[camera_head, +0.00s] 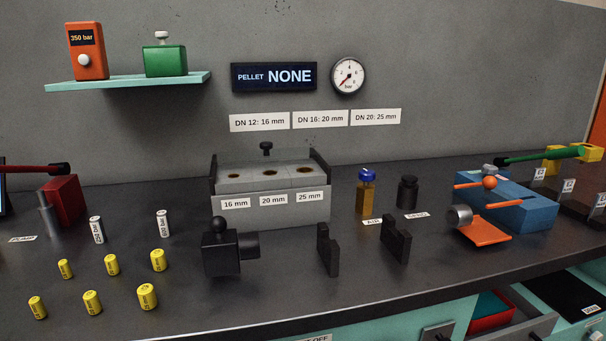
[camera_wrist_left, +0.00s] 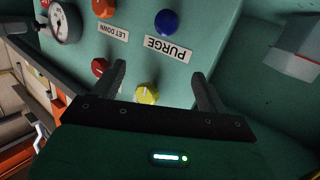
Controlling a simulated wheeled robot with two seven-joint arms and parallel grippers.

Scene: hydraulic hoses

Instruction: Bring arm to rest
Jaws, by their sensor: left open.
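My left gripper (camera_wrist_left: 160,90) shows in the left wrist view with its two dark fingers apart and nothing between them but the view of a panel behind. The teal control panel (camera_wrist_left: 190,75) is in front of it. A yellow knob (camera_wrist_left: 147,93) shows between the fingers, near the gripper's base; I cannot tell whether anything touches it. A blue PURGE button (camera_wrist_left: 168,22) and an orange LET DOWN button (camera_wrist_left: 103,8) sit above it. Neither gripper shows in the head view, and my right gripper is in no view.
The dark bench (camera_head: 290,285) holds a grey block (camera_head: 270,212) with three holes, a black fitting (camera_head: 220,250), several yellow cylinders (camera_head: 111,264) and a blue fixture (camera_head: 525,212). A gauge (camera_wrist_left: 62,22) and a red button (camera_wrist_left: 99,67) are on the panel. An open drawer (camera_head: 515,325) juts out at lower right.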

